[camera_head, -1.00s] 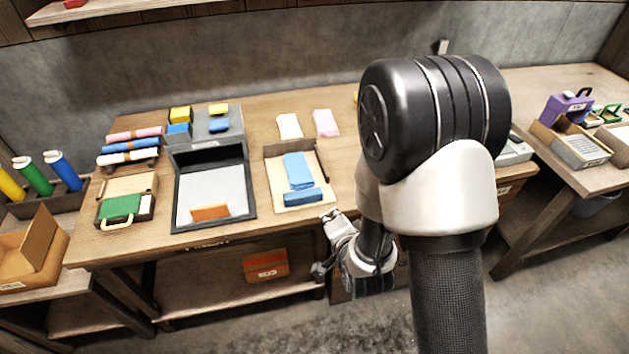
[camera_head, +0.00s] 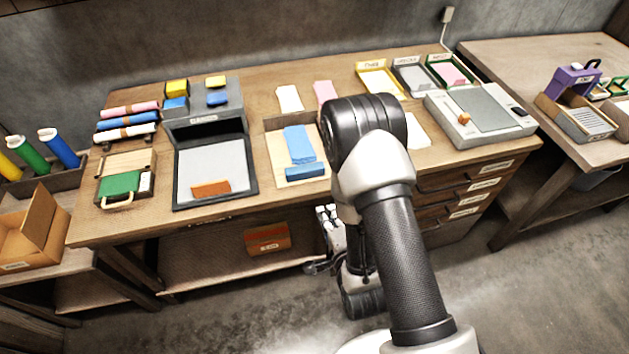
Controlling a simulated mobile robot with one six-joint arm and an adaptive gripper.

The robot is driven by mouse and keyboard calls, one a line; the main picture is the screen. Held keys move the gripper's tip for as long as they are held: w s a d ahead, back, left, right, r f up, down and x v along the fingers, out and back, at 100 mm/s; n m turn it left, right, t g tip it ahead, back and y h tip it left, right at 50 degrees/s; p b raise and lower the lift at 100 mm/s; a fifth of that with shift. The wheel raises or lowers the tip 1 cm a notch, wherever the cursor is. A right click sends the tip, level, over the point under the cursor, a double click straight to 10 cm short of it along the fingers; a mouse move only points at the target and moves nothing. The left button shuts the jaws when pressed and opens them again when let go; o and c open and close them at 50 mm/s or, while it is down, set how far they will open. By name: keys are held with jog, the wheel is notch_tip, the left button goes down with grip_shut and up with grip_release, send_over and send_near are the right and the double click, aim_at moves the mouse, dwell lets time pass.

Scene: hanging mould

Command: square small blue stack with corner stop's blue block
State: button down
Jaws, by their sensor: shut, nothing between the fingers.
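A small light blue stack (camera_head: 299,145) lies on a pale wooden board (camera_head: 275,150) on the workbench, its long side running towards the front edge. The top of the stack looks slightly uneven. A darker blue block (camera_head: 306,172) lies crosswise in front of the stack's near end, close to it; I cannot tell whether they touch. The board has a raised edge at the back; its right side is partly hidden by my arm. My gripper (camera_head: 328,218) is shut and empty, beside the bench's front edge, below and in front of the board.
Left of the board stands a grey tray (camera_head: 250,190) with an orange block (camera_head: 211,189). White (camera_head: 289,98) and pink (camera_head: 324,92) stacks lie behind the board. A grey scale-like device (camera_head: 480,115) and labelled trays are at right. An orange box (camera_head: 267,239) sits on the lower shelf.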

jog(key=b, duration=0.3)
send_near(311, 169)
jog(key=w+f, duration=0.2)
jog(key=w+a+f, duration=0.1)
jog(key=w+f, duration=0.1)
jog(key=shift+a, duration=0.1)
jog(key=shift+w+a, duration=0.15)
jog(key=shift+w, duration=0.5)
jog(key=shift+w+a+r, duration=0.1)
jog(key=shift+w+a, duration=0.2)
jog(key=shift+w, duration=0.7)
jog(key=shift+w+a, duration=0.3)
jog(key=shift+w, duration=0.75)
jog(key=shift+w+a+r, duration=0.1)
jog(key=shift+w+a, duration=0.2)
jog(key=shift+w, duration=0.7)
